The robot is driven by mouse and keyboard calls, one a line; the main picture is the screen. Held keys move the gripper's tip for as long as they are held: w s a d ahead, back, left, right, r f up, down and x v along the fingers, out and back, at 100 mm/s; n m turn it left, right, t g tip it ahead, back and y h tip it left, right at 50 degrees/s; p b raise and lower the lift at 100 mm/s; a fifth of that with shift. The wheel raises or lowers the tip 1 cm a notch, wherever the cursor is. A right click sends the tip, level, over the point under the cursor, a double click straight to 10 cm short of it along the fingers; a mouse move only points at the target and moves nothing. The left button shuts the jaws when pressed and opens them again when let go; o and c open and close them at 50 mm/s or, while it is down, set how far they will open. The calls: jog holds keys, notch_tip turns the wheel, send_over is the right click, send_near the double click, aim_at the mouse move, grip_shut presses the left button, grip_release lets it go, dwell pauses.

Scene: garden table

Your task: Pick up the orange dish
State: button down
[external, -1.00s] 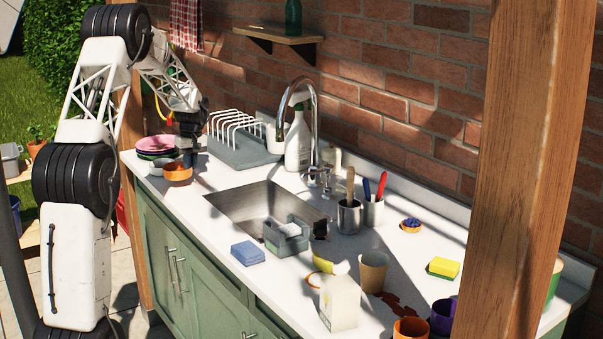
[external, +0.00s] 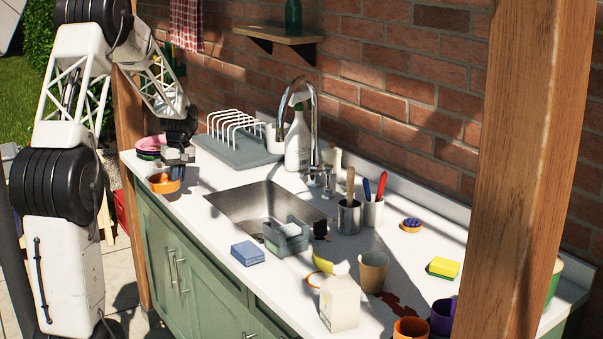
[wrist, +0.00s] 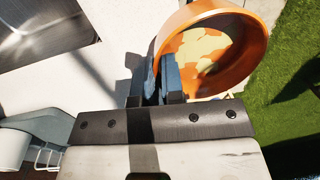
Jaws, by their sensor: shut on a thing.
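The orange dish (external: 163,186) is a small round bowl near the front left edge of the counter in the external view. In the wrist view the orange dish (wrist: 258,42) shows its open inside with pale yellow patches. My gripper (external: 176,171) is above its right side in the external view. In the wrist view my gripper's blue-grey fingers (wrist: 160,75) are close together on the dish's near-left wall, shut on its rim. I cannot tell for sure whether the dish's bottom is clear of the counter.
Pink and dark plates (external: 151,144) are stacked behind the dish. A dish rack (external: 235,150) stands to the right at the wall. The sink (external: 250,195) lies to the right. Beyond the counter edge is open space over grass (wrist: 295,110).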

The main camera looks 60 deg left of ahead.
jog(key=shift+s+d, duration=0.35)
jog(key=shift+d, duration=0.15)
